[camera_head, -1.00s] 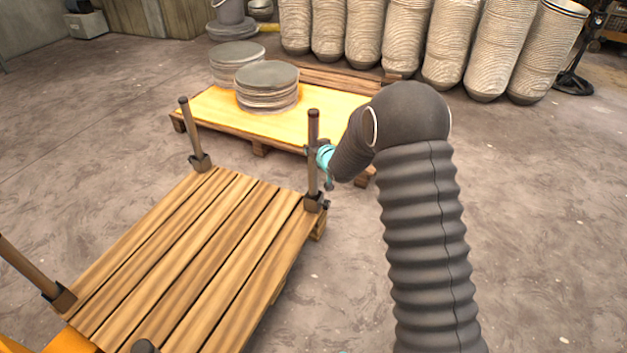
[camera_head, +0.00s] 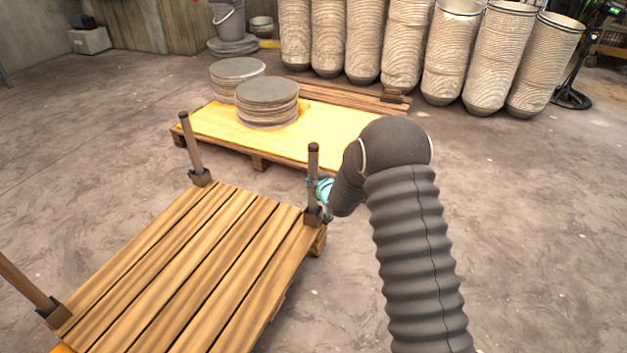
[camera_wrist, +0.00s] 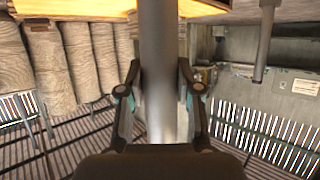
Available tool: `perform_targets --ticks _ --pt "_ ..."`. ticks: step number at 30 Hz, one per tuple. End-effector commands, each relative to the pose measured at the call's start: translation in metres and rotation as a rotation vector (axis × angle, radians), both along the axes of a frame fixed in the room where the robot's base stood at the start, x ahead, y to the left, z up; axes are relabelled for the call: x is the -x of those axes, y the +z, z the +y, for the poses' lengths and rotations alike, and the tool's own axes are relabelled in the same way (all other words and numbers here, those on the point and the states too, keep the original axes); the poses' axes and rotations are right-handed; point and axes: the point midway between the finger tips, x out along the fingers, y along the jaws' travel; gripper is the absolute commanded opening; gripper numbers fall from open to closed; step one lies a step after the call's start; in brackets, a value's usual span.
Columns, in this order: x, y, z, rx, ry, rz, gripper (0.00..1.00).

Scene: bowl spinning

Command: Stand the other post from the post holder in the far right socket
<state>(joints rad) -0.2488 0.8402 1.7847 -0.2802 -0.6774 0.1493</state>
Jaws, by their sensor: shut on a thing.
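The post (camera_head: 313,162) stands upright at the far right corner of the slatted wooden deck, its lower end at the far right socket (camera_head: 314,218). My gripper (camera_head: 317,188) is shut on the post a little above the socket. In the wrist view the post (camera_wrist: 158,50) runs between the two fingers of my gripper (camera_wrist: 159,100). The post's lower end is partly hidden by the gripper and socket, so how deep it sits cannot be told. Another post (camera_head: 191,145) stands in the far left socket (camera_head: 200,178). A third post (camera_head: 25,283) stands in the near left socket.
The deck (camera_head: 190,270) is bare. Behind it, a low pallet with a yellow top (camera_head: 330,125) carries two stacks of round grey discs (camera_head: 267,103). Tall stacks of bowls (camera_head: 405,50) line the back. The floor to the right is clear.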

Motion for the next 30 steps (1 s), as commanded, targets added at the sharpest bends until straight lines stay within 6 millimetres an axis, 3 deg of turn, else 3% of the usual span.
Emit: perform_targets --ticks 1,3,16,30 --pt "0.000 -0.001 0.000 0.000 0.000 0.000 0.41" --pt "0.000 0.000 0.000 0.000 0.000 0.000 0.59" --pt "0.002 0.004 -0.001 0.000 0.000 0.001 0.59" --pt "0.073 0.036 -0.035 0.000 -0.001 0.000 0.59"
